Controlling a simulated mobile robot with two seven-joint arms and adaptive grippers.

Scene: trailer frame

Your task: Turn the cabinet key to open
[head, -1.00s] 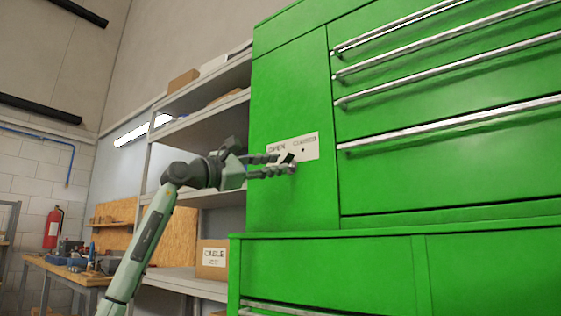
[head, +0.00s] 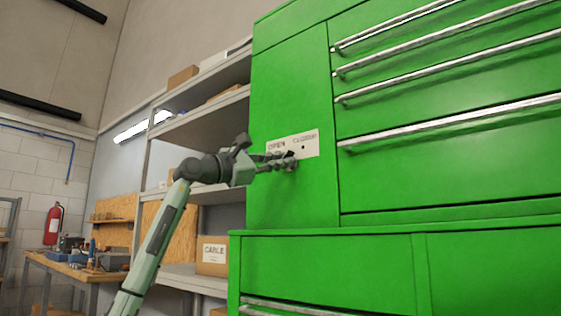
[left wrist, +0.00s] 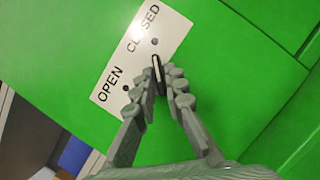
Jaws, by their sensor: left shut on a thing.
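The green cabinet (head: 290,205) has a white label plate (head: 306,146) on its left panel, reading OPEN and CLOSED, with a dark dot by each word. The plate also shows in the left wrist view (left wrist: 137,52). My left gripper (head: 288,162) is at the plate's lower edge, its fingers closed around the key. In the left wrist view the key (left wrist: 156,68), a thin dark and pale piece, stands between the fingertips (left wrist: 166,78), its far end nearer the CLOSED dot. The fingers hide part of the key. My right gripper is not in view.
Long drawer handles (head: 450,122) stick out from the cabinet's right side. A grey shelf unit (head: 205,115) with a CABLE box (head: 212,256) stands behind my left arm. A workbench (head: 75,270) and a red extinguisher (head: 54,224) are at far left.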

